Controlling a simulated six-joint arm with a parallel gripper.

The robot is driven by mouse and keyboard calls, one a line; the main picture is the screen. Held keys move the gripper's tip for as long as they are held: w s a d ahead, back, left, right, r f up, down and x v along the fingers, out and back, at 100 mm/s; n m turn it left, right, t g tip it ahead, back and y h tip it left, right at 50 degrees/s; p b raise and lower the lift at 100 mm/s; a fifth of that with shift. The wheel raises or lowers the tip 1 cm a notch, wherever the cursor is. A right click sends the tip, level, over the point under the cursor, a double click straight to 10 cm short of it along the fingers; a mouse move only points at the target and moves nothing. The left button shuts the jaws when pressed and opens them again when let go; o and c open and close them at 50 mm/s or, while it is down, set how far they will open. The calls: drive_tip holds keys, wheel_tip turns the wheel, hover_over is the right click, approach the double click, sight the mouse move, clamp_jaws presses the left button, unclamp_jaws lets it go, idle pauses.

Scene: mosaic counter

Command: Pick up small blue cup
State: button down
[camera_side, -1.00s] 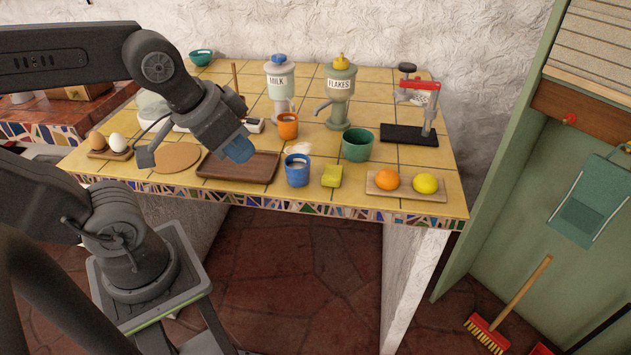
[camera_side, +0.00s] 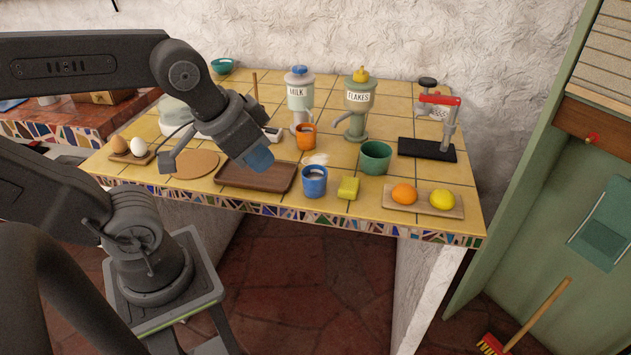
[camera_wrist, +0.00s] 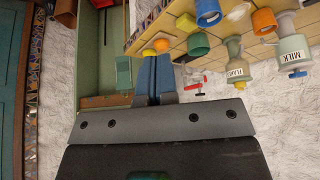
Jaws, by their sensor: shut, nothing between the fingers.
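The small blue cup (camera_side: 314,183) stands upright near the front edge of the counter in the side view, with something pale inside. It also shows at the top of the wrist view (camera_wrist: 208,14). My gripper (camera_side: 259,159) has blue fingers and hangs above the brown tray, left of the blue cup and apart from it. In the wrist view my gripper (camera_wrist: 153,76) shows its two fingers together, with nothing between them.
The brown tray (camera_side: 235,182) lies left of the cup. A yellow sponge (camera_side: 348,188), a green cup (camera_side: 375,157) and an orange cup (camera_side: 306,137) stand close to it. A fruit board (camera_side: 422,205) is at right; the milk (camera_side: 300,97) and flakes (camera_side: 358,99) dispensers are behind.

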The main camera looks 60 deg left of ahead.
drive_tip(key=c, duration=1.8)
unclamp_jaws()
drive_tip(key=o, duration=1.6)
drive_tip(key=n+g+y, duration=0.1)
drive_tip(key=n+g, duration=0.6)
drive_tip(key=n, duration=1.9)
hover_over(315, 182)
drive_tip(key=w+a, duration=0.2)
wheel_tip(315, 182, down, 5)
drive_tip(key=f, duration=0.8)
drive_tip(key=shift+s+a, duration=0.3)
drive_tip(key=shift+f, duration=2.7)
